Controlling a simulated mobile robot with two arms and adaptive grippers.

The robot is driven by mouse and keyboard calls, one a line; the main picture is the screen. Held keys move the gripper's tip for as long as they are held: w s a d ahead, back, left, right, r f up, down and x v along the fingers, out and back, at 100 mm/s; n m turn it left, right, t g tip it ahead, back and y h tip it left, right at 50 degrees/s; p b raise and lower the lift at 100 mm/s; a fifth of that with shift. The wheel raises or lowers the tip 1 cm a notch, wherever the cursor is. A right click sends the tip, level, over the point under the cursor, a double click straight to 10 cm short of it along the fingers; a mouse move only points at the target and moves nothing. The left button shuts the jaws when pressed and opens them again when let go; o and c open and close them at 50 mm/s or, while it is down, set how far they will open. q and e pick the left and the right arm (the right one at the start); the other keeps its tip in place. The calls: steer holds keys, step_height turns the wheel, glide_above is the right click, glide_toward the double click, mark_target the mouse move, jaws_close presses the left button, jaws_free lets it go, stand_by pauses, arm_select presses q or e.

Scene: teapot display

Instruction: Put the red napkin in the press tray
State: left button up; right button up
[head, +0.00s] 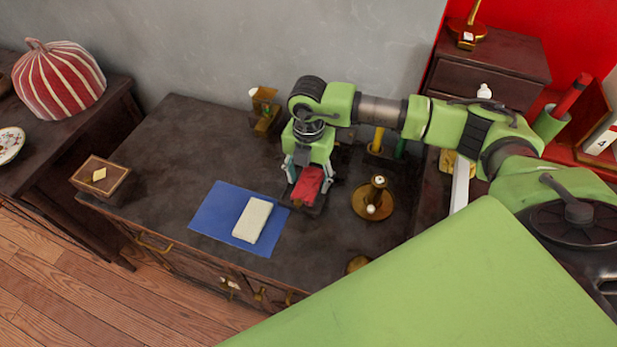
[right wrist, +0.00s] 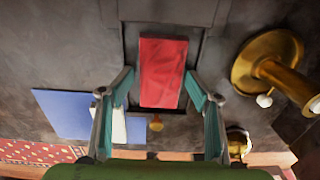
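The red napkin (head: 308,186) is a flat folded rectangle on a dark flat tray, which looks like the press tray (head: 314,211), on the dark cabinet top. In the right wrist view the napkin (right wrist: 162,72) lies lengthwise within the dark tray's outline (right wrist: 192,48). My right gripper (head: 310,177) is above the tray, with its fingers spread to either side of the napkin. Its two fingers also show in the right wrist view (right wrist: 160,88), wide apart with nothing clamped between them. The gripper and wrist hide the tray's back part in the head view. My left gripper is not in view.
A white block (head: 252,220) lies on a blue sheet (head: 212,219) left of the tray. A brass stand (head: 374,204) is close on the right. A wooden box (head: 100,179) sits at the left edge. The cabinet top's back left is clear.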

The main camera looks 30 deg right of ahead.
mark_target(308, 183)
steer(key=shift+r, duration=0.15)
step_height(308, 183, up, 12)
steer(key=p, duration=0.8)
